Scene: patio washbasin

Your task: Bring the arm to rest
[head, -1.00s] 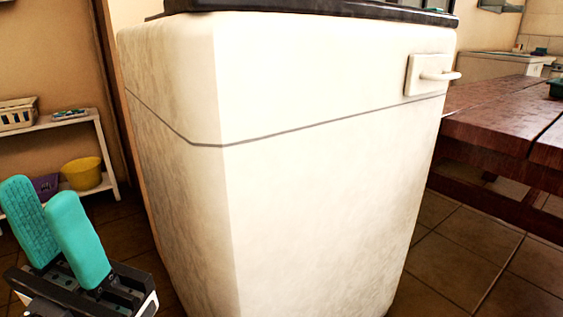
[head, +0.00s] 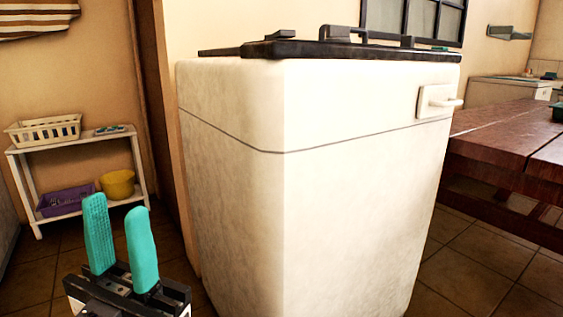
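My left gripper (head: 121,232) is at the lower left of the head view, with its two teal finger pads pointing up. The pads stand apart with a gap between them, and nothing shows in the gap. It is in front of the white shelf and left of the large white cabinet, not seen touching either. My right gripper is not in the head view.
A large white cabinet (head: 350,190) with a black top (head: 350,50) and a white handle (head: 438,101) fills the middle. A white shelf (head: 75,145) holds a cream basket (head: 45,130), a purple basket (head: 66,200) and a yellow bucket (head: 118,184). A wooden table (head: 505,140) stands at right.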

